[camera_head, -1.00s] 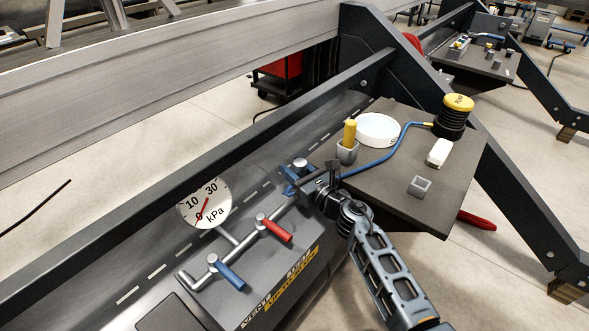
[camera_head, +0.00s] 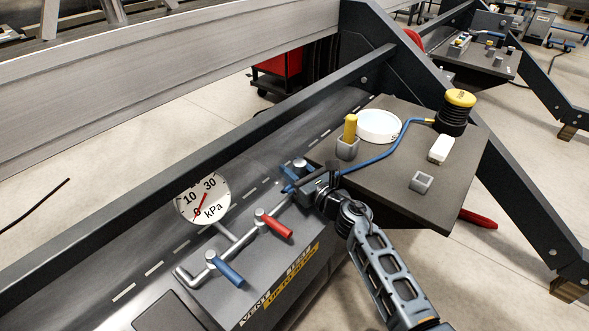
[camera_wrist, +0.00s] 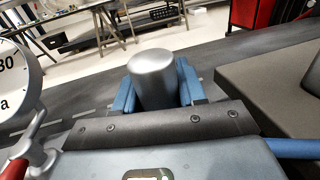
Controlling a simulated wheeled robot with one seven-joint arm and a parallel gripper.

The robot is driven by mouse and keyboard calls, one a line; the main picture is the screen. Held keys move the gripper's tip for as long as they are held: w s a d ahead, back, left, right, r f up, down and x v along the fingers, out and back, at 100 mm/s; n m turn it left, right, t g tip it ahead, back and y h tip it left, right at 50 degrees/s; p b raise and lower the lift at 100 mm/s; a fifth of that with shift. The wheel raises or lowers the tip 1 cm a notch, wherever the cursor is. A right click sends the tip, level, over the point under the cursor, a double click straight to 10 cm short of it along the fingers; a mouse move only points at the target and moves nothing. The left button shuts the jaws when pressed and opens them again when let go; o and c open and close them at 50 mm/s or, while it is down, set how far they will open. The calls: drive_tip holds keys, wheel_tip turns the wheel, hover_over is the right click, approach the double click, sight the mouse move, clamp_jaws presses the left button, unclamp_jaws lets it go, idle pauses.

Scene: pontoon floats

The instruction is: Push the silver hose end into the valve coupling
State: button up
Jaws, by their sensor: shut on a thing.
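My gripper (camera_head: 296,178) is at the left edge of the dark side table, beside the upper right end of the silver valve pipe. Its blue fingers are closed around the silver hose end (camera_wrist: 155,78), a blunt silver cylinder in the wrist view. The blue hose (camera_head: 376,160) runs from my gripper across the table to a black bellows pump with a yellow top (camera_head: 459,98). The pipe (camera_head: 243,233) carries a red lever (camera_head: 277,227) and a blue lever (camera_head: 228,273). The valve coupling seems to be at its gripper end. My gripper hides it, so I cannot tell whether they touch.
A round kPa gauge (camera_head: 203,199) stands left of the pipe.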

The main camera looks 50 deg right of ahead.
drive_tip(key=shift+f+b, duration=1.05)
drive_tip(key=shift+f, duration=0.05)
drive_tip(key=o, duration=1.2)
drive_tip(key=shift+s, duration=0.1)
drive_tip(key=s, duration=0.3)
drive_tip(key=s+a, duration=0.1)
drive_tip(key=s, duration=0.3)
drive_tip(key=shift+s+a, duration=0.2)
drive_tip(key=shift+s, duration=0.05)
